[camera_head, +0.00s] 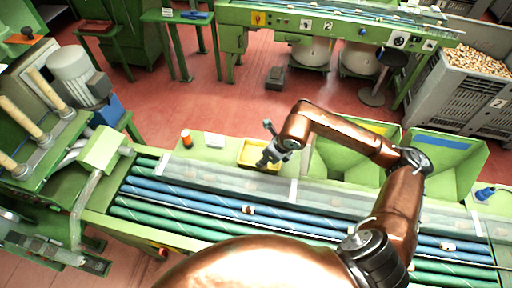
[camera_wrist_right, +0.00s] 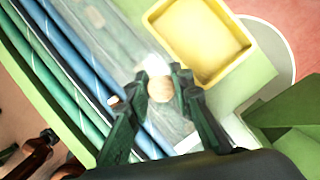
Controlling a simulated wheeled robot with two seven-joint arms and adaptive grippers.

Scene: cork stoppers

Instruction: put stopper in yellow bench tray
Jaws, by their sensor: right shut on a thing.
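The yellow bench tray (camera_head: 244,146) sits on the green bench beyond the roller conveyor. It also shows, with its floor bare, at the top of the right wrist view (camera_wrist_right: 213,72). My right gripper (camera_head: 266,161) is at the tray's front right in the head view. In the wrist view its two fingers (camera_wrist_right: 166,90) are shut on a pale tan cork stopper (camera_wrist_right: 160,89). The held stopper appears beside the tray's near side, not over its floor in that view. In the head view I cannot make out the held stopper. My left gripper is not in view.
Stoppers lie on the blue and green rollers (camera_head: 180,193), one mid-belt (camera_head: 248,210) and one at right (camera_head: 448,246). A clear cover (camera_head: 215,176) runs along the conveyor. An orange-topped item (camera_head: 186,139) stands left of the tray; green bins (camera_head: 440,160) stand right.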

